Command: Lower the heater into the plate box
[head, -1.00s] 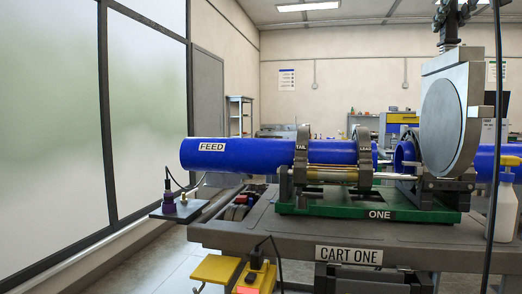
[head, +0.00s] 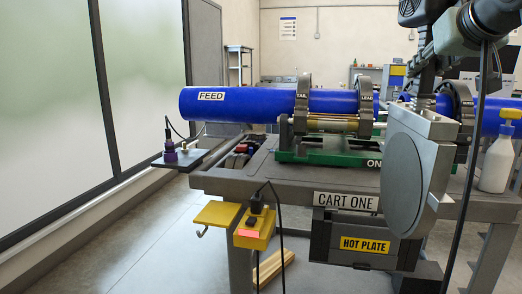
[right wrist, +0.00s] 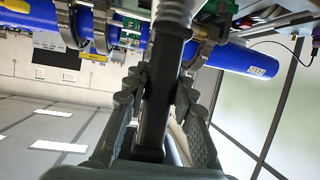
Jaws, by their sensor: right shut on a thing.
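The heater (head: 403,185) is a grey plate with a round disc face. It hangs upright in front of the cart's right part, its lower edge overlapping the plate box in the head view. My right gripper (head: 428,72) is above it, shut on its dark handle; the handle (right wrist: 163,85) shows between the fingers (right wrist: 168,95) in the right wrist view. The plate box (head: 345,244), dark with a yellow HOT PLATE label, hangs below the CART ONE sign. My left gripper is not in view.
A blue FEED pipe (head: 245,104) lies in clamps on the green frame (head: 318,150) above the cart top. A spray bottle (head: 497,160) stands to the right of the heater. A yellow box (head: 254,229) with cables hangs left of the plate box.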

